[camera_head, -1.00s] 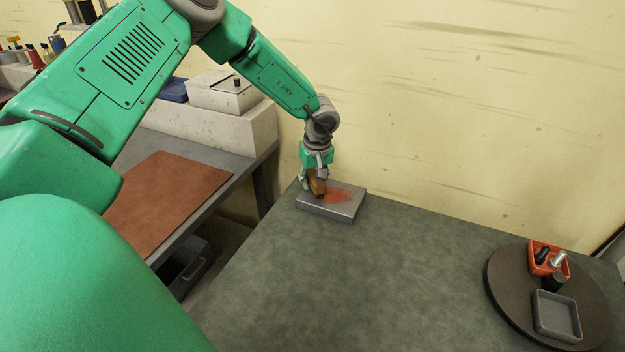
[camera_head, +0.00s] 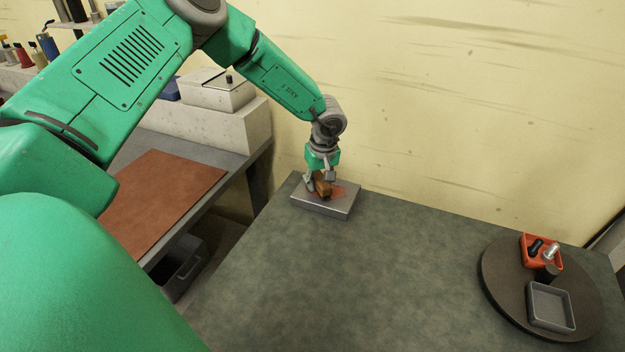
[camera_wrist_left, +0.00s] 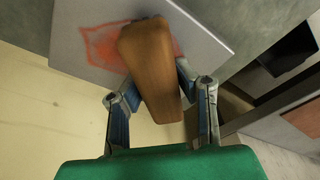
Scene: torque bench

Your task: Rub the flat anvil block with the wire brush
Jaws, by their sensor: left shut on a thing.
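The flat anvil block (camera_head: 325,206) is a grey metal slab on the green bench top, near its far left corner. A reddish patch (camera_head: 338,193) marks its top, and the block and patch also show in the left wrist view (camera_wrist_left: 205,45). My left gripper (camera_head: 320,183) is over the block and shut on the brown wooden wire brush (camera_wrist_left: 150,70). The brush (camera_head: 322,186) is at the block's top face beside the red patch and covers part of it. Its bristles are hidden, so contact cannot be told for sure. My right gripper is not in view.
A round dark turntable (camera_head: 500,285) at the right holds a red bin (camera_head: 527,262) with small items and a grey tray (camera_head: 551,306). A lower side bench with a brown mat (camera_head: 165,195) is at the left. The wall stands close behind the block. The bench middle is clear.

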